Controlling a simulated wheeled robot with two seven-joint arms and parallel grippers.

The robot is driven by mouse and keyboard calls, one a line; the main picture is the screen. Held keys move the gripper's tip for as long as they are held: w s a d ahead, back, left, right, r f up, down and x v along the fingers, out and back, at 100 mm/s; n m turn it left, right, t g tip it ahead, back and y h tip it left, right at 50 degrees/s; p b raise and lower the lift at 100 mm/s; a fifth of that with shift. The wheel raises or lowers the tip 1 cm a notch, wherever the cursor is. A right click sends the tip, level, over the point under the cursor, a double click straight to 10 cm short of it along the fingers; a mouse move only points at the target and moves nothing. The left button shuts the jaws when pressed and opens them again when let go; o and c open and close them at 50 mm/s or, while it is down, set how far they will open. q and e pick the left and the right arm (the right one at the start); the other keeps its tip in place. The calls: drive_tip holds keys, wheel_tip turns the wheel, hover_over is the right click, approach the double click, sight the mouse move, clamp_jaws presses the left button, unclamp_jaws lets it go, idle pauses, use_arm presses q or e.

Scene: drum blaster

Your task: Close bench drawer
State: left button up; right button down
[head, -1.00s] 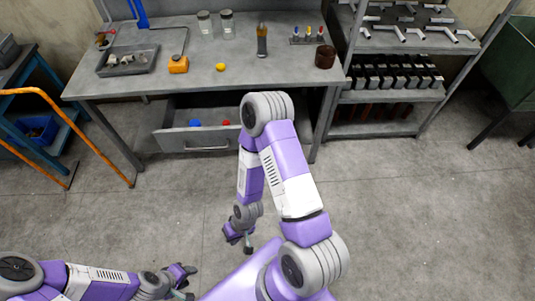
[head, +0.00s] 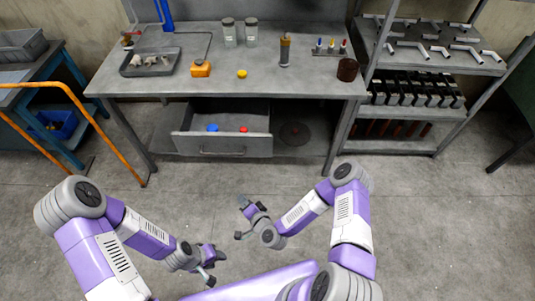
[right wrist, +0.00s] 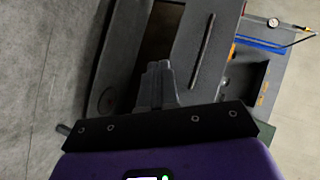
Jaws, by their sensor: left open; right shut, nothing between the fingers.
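The bench drawer (head: 222,146) is pulled out under the grey workbench (head: 270,85). Its front panel and handle (head: 222,153) face me, and a blue item (head: 213,127) and a red item (head: 243,129) lie inside. In the right wrist view the drawer front (right wrist: 190,70) appears tilted, with its handle (right wrist: 202,52) beyond my fingers. My right gripper (head: 243,201) is shut and empty, in front of the drawer and apart from it; its closed fingers also show in the right wrist view (right wrist: 157,80). My left gripper (head: 219,254) is open and empty, lower and farther from the drawer.
A tray (head: 150,62), an orange box (head: 201,68), jars (head: 228,32) and a brown cup (head: 347,70) stand on the bench. A shelf rack (head: 420,95) stands to the right. An orange rail (head: 75,100) stands at left. The floor before the drawer is clear.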

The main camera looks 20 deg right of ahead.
drive_tip(key=w+d+r+m+t+h, duration=0.2)
drive_tip(key=w+d+m+t+h, duration=0.1)
drive_tip(key=d+m+h, duration=0.25)
drive_tip(key=m+h, duration=0.5)
approach(267, 147)
drive_tip(key=shift+t+y, duration=0.25)
drive_tip(key=shift+t, duration=0.15)
drive_tip(key=b+x, duration=0.4)
drive_tip(key=x, duration=0.2)
drive_tip(key=shift+w+d+f, duration=0.15)
drive_tip(key=shift+w+d, duration=0.05)
drive_tip(key=shift+w, duration=0.2)
drive_tip(key=shift+d, duration=0.1)
